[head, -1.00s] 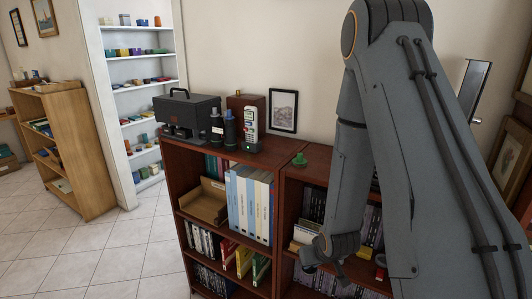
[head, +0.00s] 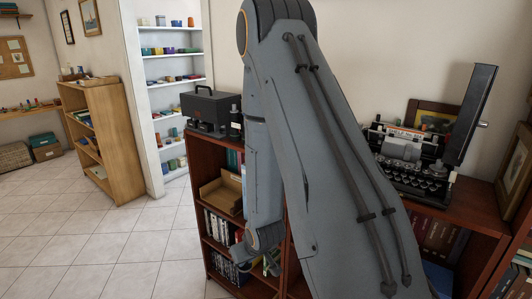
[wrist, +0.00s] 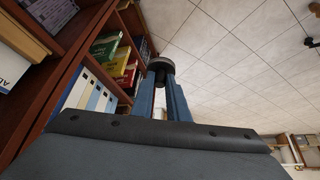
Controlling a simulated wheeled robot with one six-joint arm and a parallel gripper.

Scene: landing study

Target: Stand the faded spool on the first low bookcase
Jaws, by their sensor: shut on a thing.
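In the wrist view my gripper (wrist: 160,84) is shut on a small spool (wrist: 161,64) with a grey disc end and a dark core. The spool is held out past the fingertips, above the tiled floor and beside a dark red-brown bookcase. A lighter wooden low bookcase (head: 126,150) stands to the left. I cannot tell which is the first.
A dark case (head: 211,106) takes up the dark bookcase's left top. A typewriter (head: 405,160) and a framed picture stand on the right top. White wall shelves (head: 178,68) hold small coloured items. The tiled floor (head: 110,235) at the left is clear.

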